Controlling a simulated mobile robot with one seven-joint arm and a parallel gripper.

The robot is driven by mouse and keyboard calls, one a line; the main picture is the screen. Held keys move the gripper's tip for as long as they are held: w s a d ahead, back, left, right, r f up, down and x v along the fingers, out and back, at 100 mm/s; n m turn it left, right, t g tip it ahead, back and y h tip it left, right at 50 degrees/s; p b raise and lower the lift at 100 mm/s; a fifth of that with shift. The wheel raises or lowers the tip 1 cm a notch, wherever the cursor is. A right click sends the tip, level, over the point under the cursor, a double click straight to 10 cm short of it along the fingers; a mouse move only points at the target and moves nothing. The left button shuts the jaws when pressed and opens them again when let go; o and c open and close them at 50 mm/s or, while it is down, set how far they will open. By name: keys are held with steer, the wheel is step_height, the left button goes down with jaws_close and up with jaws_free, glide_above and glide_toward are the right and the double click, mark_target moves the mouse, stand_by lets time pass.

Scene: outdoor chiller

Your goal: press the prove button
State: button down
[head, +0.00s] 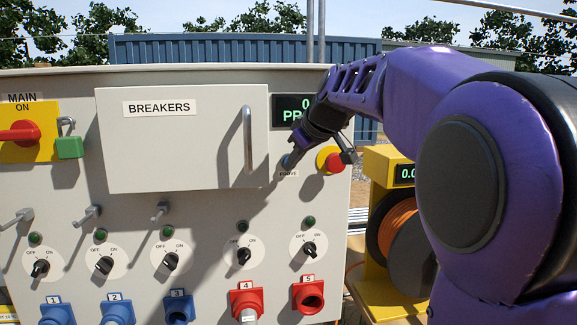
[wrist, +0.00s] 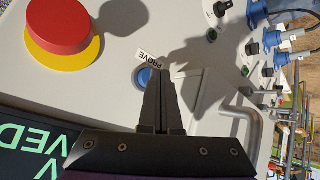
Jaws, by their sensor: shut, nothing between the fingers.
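The blue prove button (wrist: 146,77) shows in the wrist view below its white PROVE label (wrist: 147,56), partly hidden by my fingers. In the head view the button (head: 285,161) is a small blue spot just above its label. My gripper (wrist: 165,72) is shut and empty, with its fingertips over the right edge of the button. I cannot tell whether they touch it. In the head view my gripper (head: 291,160) reaches down to the button from the upper right. The display (head: 290,110) is partly covered by my gripper; the wrist view shows the green letters "VED" on it.
A red and yellow emergency stop (head: 330,160) sits just right of the button. The breakers cover (head: 180,165) with its upright handle (head: 248,139) is to the left. Rotary switches (head: 309,250) and coloured sockets line the panel below. A yellow reel unit (head: 385,165) stands at right.

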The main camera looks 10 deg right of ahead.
steer(key=shift+s+b, duration=0.3)
steer(key=shift+s, duration=0.35)
steer(key=shift+s+f, duration=0.1)
steer(key=shift+s+b, duration=1.5)
steer(key=shift+s, duration=0.9)
